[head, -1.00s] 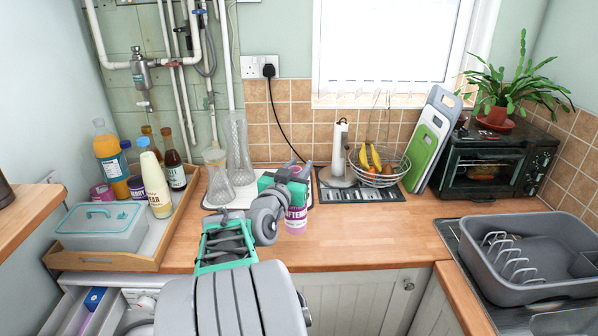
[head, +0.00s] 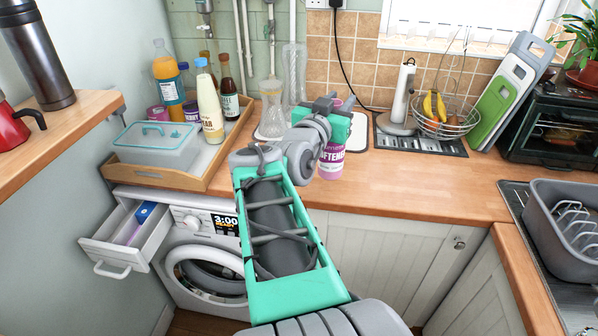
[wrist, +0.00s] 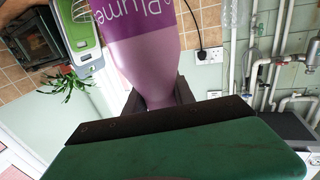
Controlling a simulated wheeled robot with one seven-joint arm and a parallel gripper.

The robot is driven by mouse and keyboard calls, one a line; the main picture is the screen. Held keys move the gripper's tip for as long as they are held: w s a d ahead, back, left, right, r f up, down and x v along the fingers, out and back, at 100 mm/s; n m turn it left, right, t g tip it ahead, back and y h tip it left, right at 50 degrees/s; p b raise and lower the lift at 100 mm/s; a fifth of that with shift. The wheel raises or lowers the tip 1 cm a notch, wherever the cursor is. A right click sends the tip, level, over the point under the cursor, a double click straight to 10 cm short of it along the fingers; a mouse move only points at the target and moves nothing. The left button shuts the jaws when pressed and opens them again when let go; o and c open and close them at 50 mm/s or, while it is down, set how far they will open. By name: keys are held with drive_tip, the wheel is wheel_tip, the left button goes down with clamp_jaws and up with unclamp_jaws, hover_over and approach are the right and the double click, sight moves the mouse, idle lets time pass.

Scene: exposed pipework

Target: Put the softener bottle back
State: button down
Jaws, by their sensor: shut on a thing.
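The softener bottle (head: 331,161) is pink-purple with a white-lettered label. It is upright at the worktop in the head view, partly behind my gripper (head: 334,104). My gripper is shut on its upper part. In the wrist view the bottle (wrist: 143,50) fills the upper middle, between the dark jaws of my gripper (wrist: 158,105). Whether its base touches the worktop I cannot tell.
A wooden tray (head: 205,183) with bottles and a lidded box stands at the left. Below it is a washing machine (head: 205,255) with its drawer (head: 128,238) pulled out. Glass vases (head: 271,108) stand behind my gripper.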

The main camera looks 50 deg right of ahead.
drive_tip(key=w+a+r+n+t+y+b, duration=0.1)
drive_tip(key=w+a+r+n+t+y, duration=0.15)
drive_tip(key=w+a+t, duration=0.45)
drive_tip(key=w+d+f+g+p, duration=0.2)
drive_tip(key=w+d+f, duration=0.8)
drive_tip(key=d+f, duration=0.2)
drive_tip(key=shift+w+d+f+n+h, duration=0.35)
drive_tip(key=shift+w+f+n, duration=0.1)
drive_tip(key=shift+f, duration=0.35)
drive_tip(key=shift+f, duration=0.15)
drive_tip(key=c, duration=1.1)
unclamp_jaws()
drive_tip(key=shift+o, duration=0.2)
